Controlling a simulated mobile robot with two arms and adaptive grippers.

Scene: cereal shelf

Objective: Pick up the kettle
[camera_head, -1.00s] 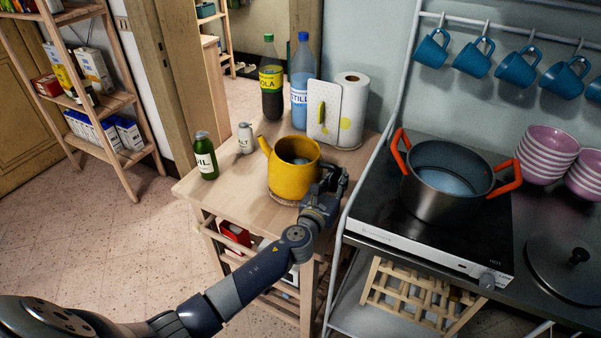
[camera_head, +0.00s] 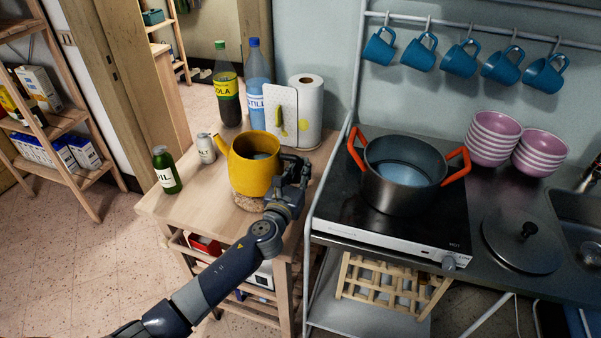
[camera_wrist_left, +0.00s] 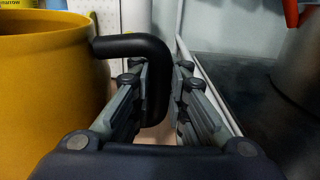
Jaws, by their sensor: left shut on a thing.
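The yellow kettle (camera_head: 252,168) is over a round woven trivet (camera_head: 247,203) on the wooden side table, its spout to the left. More of the trivet shows below it than before, so it seems slightly raised. My left gripper (camera_head: 292,172) is at the kettle's right side. In the left wrist view the kettle body (camera_wrist_left: 45,95) fills the left. Its black handle (camera_wrist_left: 130,46) runs down between the fingers of the left gripper (camera_wrist_left: 158,82), which is shut on it. My right gripper is not in view.
An oil bottle (camera_head: 166,170) and a salt shaker (camera_head: 206,148) stand left of the kettle. A cola bottle (camera_head: 227,90), a water bottle (camera_head: 257,88) and a paper roll (camera_head: 307,110) stand behind. A pot (camera_head: 400,180) is on the hob to the right.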

